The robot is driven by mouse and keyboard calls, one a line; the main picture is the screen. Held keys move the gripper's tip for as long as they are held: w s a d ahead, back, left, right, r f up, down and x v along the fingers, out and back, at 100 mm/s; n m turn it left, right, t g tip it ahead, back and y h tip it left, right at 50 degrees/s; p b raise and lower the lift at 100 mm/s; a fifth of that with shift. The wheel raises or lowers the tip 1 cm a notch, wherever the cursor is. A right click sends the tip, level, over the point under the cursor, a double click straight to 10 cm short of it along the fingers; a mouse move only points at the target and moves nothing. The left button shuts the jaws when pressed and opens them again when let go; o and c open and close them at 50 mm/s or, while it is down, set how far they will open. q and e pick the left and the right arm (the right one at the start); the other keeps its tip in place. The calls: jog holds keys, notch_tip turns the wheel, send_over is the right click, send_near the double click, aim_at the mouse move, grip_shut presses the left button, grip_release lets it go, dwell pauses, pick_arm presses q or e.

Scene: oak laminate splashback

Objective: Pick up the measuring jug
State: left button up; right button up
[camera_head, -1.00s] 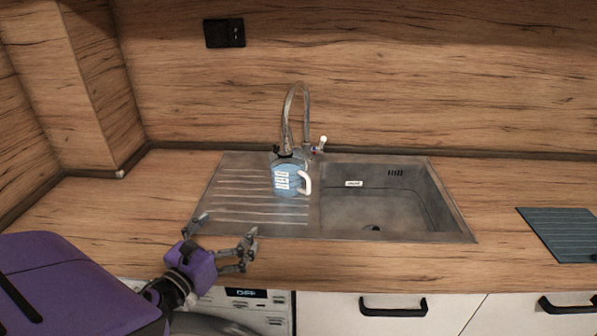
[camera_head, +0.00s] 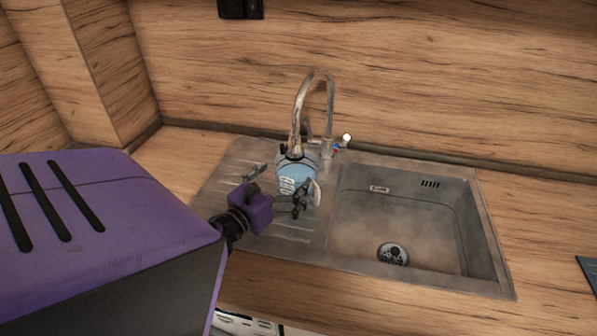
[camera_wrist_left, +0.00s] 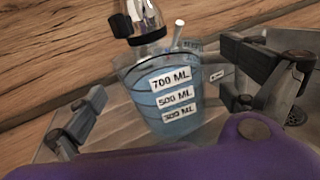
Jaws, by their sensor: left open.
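The measuring jug (camera_head: 295,171) is a clear bluish jug with white volume labels. It stands on the ribbed drainboard left of the sink bowl, in front of the tap. Its handle is at its right side, partly hidden by my gripper. In the left wrist view the jug (camera_wrist_left: 165,95) shows labels of 700, 500 and 300 ML and sits between the fingers. My left gripper (camera_head: 277,188) is open, close in front of the jug; its fingers (camera_wrist_left: 165,112) are to either side of it. I cannot tell whether they touch it. My right gripper is not in view.
The curved metal tap (camera_head: 298,110) rises right behind the jug. The sink bowl (camera_head: 400,225) to the right is empty. Wooden counter (camera_head: 370,300) is clear in front. A dark board (camera_head: 588,272) lies at the right edge.

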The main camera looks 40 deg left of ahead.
aim_at(307, 157)
pick_arm(q)
jog(key=w, duration=0.4)
jog(key=shift+a+r+p, duration=0.15)
jog(key=shift+a+p, duration=0.1)
jog(key=shift+p, duration=0.1)
jog(key=shift+w, duration=0.2)
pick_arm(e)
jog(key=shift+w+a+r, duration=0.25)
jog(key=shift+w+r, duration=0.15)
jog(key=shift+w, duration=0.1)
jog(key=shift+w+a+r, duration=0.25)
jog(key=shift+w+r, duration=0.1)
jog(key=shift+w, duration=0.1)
pick_arm(q)
jog(key=c, duration=1.9)
jog(key=shift+c, duration=0.2)
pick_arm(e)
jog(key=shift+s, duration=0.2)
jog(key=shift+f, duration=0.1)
pick_arm(q)
jog(key=shift+a, duration=0.1)
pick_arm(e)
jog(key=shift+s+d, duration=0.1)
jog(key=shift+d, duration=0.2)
